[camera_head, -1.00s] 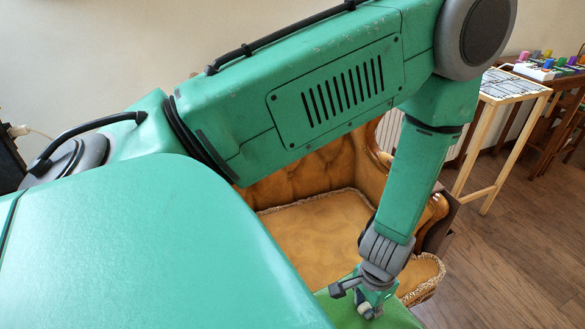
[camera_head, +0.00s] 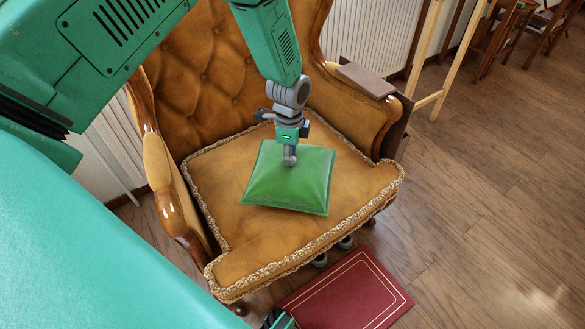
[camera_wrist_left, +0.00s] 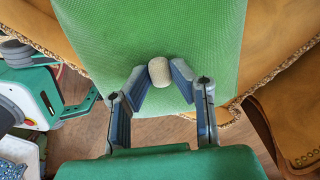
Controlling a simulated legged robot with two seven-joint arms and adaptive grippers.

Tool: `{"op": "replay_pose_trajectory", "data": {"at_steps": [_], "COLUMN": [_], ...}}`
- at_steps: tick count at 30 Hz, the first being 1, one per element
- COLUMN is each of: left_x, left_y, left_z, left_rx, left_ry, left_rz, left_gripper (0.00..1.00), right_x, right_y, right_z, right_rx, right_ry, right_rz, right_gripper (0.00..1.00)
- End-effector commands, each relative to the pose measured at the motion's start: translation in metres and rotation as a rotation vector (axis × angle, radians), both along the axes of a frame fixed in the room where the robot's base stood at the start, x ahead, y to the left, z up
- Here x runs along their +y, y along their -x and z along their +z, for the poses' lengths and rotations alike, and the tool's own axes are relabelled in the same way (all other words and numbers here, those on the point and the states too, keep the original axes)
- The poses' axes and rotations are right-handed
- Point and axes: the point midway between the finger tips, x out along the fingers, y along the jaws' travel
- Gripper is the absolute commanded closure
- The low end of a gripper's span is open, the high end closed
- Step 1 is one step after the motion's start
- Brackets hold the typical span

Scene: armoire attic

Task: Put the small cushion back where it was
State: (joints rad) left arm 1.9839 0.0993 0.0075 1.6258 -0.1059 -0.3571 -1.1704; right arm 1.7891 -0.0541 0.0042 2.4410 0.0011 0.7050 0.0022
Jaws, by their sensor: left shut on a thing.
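The small green cushion (camera_head: 285,190) is over the middle of the mustard armchair's seat (camera_head: 222,180) in the head view. I cannot tell whether it rests on the seat or is held just above it. My left gripper (camera_head: 289,155) comes down from above and is shut on a pale knob on the cushion. In the left wrist view the fingers (camera_wrist_left: 158,88) close around this knob (camera_wrist_left: 160,70), with the green cushion (camera_wrist_left: 150,30) filling the top middle.
The armchair has a tufted back (camera_head: 200,70) and wooden arms. A brown flat piece (camera_head: 368,80) lies on its right arm. A dark red panel with a gold border (camera_head: 345,295) lies on the floor in front. Wooden floor (camera_head: 480,200) is clear at right.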

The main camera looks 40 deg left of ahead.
Motion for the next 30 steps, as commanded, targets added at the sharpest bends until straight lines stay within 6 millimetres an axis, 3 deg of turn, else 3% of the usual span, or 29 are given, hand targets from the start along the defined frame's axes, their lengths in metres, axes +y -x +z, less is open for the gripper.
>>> {"op": "replay_pose_trajectory", "data": {"at_steps": [10, 23, 24, 25, 30], "left_x": [-0.001, 0.001, 0.001, 0.001, 0.001], "left_y": [-0.001, -0.001, -0.001, -0.001, -0.001], "left_z": [-0.040, -0.047, -0.046, -0.046, -0.045], "left_rx": [-0.001, 0.000, 0.001, 0.000, 0.000], "left_ry": [-0.001, 0.001, 0.001, 0.002, 0.001], "left_rz": [0.003, 0.004, 0.004, 0.004, 0.004], "left_gripper": [1.00, 1.00, 0.67, 0.60, 0.60], "right_x": [0.001, 0.001, 0.001, 0.001, 0.001], "right_y": [0.000, 0.000, 0.000, 0.000, 0.000], "right_z": [-0.015, -0.016, -0.015, -0.015, -0.015], "right_rx": [-0.001, 0.000, 0.000, -0.001, -0.001], "right_ry": [-0.001, 0.000, 0.000, 0.000, -0.001], "right_rz": [0.001, 0.001, 0.001, 0.001, 0.001], "right_gripper": [0.60, 0.60, 0.60, 0.60, 0.60]}}
